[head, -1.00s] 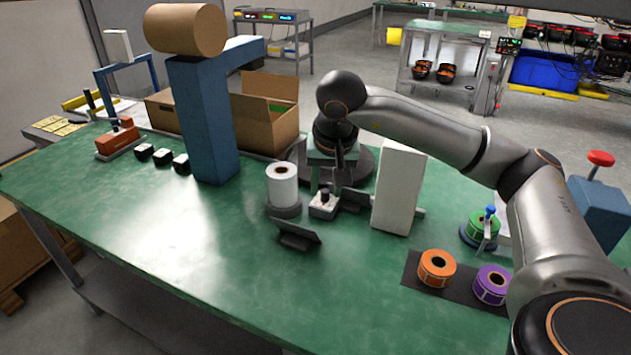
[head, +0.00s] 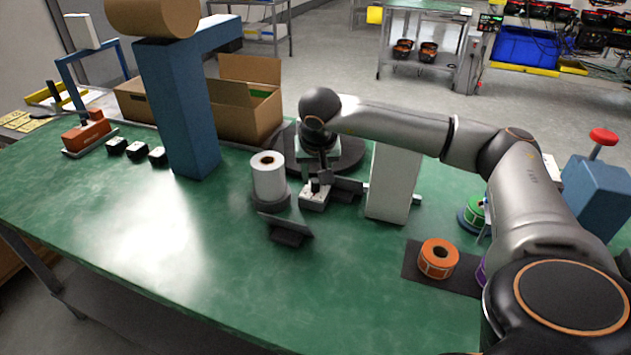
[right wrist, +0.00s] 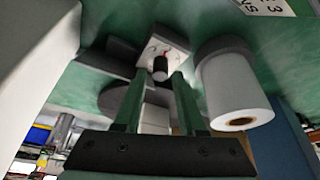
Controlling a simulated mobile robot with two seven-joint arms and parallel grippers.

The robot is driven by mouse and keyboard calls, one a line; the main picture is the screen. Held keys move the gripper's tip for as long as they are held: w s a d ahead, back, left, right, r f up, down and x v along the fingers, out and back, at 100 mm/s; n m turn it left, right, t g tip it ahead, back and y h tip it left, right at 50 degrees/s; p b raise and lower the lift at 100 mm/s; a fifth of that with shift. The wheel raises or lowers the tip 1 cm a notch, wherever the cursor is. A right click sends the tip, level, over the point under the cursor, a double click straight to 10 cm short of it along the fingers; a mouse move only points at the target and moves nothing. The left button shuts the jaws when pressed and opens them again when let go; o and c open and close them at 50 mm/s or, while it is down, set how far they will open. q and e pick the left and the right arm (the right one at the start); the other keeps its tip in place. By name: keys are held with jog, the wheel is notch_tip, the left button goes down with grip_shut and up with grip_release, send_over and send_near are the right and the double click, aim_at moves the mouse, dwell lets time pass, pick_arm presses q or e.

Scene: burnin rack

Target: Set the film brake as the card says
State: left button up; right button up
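The film brake looks to be a small white block (head: 314,198) with a dark upright knob (right wrist: 160,68), beside the white film roll (head: 268,178). In the right wrist view, red and dark marks show on the plate around the knob; their values are too small to read. My right gripper (right wrist: 158,82) is open, its two fingers on either side of the knob with gaps showing; I see no contact. The head view shows this gripper (head: 325,170) just above the block. A white card (right wrist: 265,5) with partly cut-off print shows at the wrist view's top edge. My left gripper is out of view.
A tall white box (head: 392,183) stands close right of the block, and a small dark stand (head: 287,230) in front. A blue post (head: 180,110) and cardboard box (head: 235,105) stand left and behind. An orange label roll (head: 438,258) lies at right. The front-left table is clear.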

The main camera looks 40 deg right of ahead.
jog(key=shift+x, duration=1.05)
grip_shut()
